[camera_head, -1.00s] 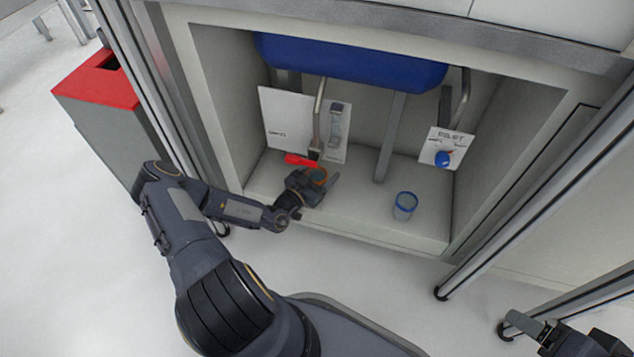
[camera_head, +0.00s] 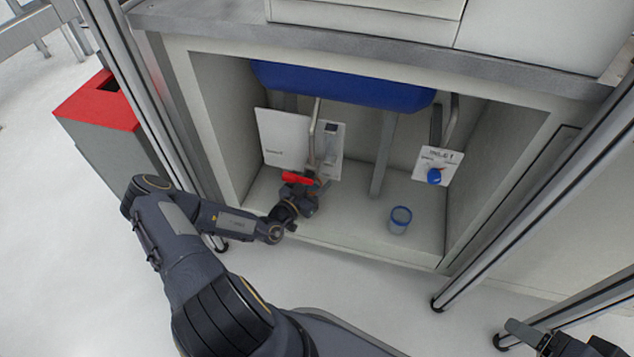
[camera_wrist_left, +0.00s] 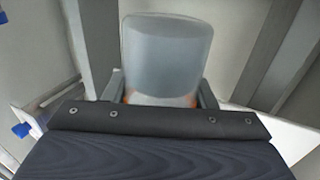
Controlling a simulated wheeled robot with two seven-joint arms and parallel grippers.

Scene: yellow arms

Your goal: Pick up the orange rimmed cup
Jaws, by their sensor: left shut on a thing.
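The orange rimmed cup shows in the left wrist view (camera_wrist_left: 165,50) as a translucent grey-white cup, with orange at its end near the gripper. My left gripper (camera_wrist_left: 160,95) has a finger on each side of it and is shut on it. In the head view my left gripper (camera_head: 306,197) is inside the open cabinet, just below a red lever, and hides most of the cup. I cannot tell whether the cup touches the cabinet floor. My right gripper (camera_head: 526,334) is at the bottom right, far from the cup; its jaws are unclear.
A blue rimmed cup (camera_head: 400,220) stands on the cabinet floor to the right. The red lever (camera_head: 297,178) and a metal pipe (camera_head: 314,130) are close to my left gripper. A blue basin (camera_head: 345,86) hangs above. A white panel with a blue knob (camera_head: 434,176) is at the right.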

